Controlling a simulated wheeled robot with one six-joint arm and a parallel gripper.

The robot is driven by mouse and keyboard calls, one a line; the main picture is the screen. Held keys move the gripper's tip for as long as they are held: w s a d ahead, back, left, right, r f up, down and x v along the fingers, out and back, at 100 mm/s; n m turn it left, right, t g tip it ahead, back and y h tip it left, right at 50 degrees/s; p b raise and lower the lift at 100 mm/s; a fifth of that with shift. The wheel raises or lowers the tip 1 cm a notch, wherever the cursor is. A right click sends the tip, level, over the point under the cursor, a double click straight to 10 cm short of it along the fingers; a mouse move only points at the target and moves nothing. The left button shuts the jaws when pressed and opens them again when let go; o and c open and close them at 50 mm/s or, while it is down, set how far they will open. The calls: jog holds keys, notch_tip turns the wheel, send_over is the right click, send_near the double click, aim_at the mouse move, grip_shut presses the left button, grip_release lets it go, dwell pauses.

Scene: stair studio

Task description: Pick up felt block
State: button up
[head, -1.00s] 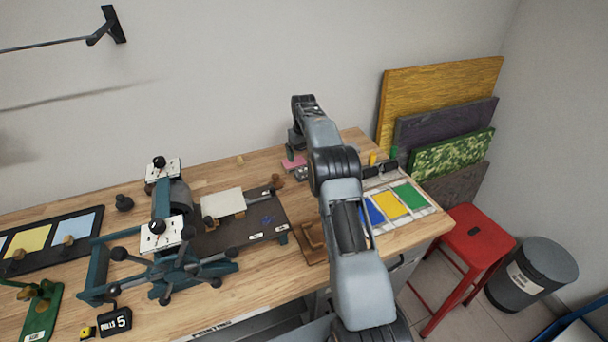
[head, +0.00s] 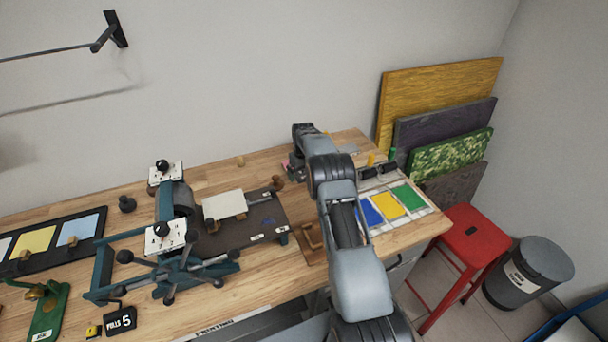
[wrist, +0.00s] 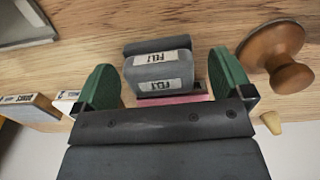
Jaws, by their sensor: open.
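A dark grey felt block (wrist: 158,66) with white FELT labels shows in the wrist view, between the two green-padded fingers of my gripper (wrist: 165,72). My gripper is open, with a gap on each side of the block. A second grey edge shows just behind it; I cannot tell whether it is a separate block. A pink piece (wrist: 175,99) lies under or beside the block, partly hidden by my gripper. In the head view my arm hides the block, and my gripper is low over the back of the wooden bench.
A round brown wooden knob (wrist: 278,55) stands close to the right finger. White-labelled blocks (wrist: 35,108) lie at the left. In the head view, the press (head: 170,240) stands left of my arm, and colour cards (head: 390,203) and a red stool (head: 470,240) are at the right.

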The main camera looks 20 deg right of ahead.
jog(key=shift+c, duration=0.3)
jog(key=c, duration=1)
jog(key=shift+r, duration=0.1)
jog(key=shift+r, duration=0.6)
jog(key=s+a+r+b, duration=0.1)
jog(key=s+a+r, duration=0.2)
jog(key=r, duration=0.1)
jog(key=s+a+r+b, duration=0.2)
jog(key=s+a+r, duration=0.1)
jog(key=s+a+r+b, duration=0.2)
jog(key=s+a+r, duration=0.2)
jog(key=shift+r, duration=0.3)
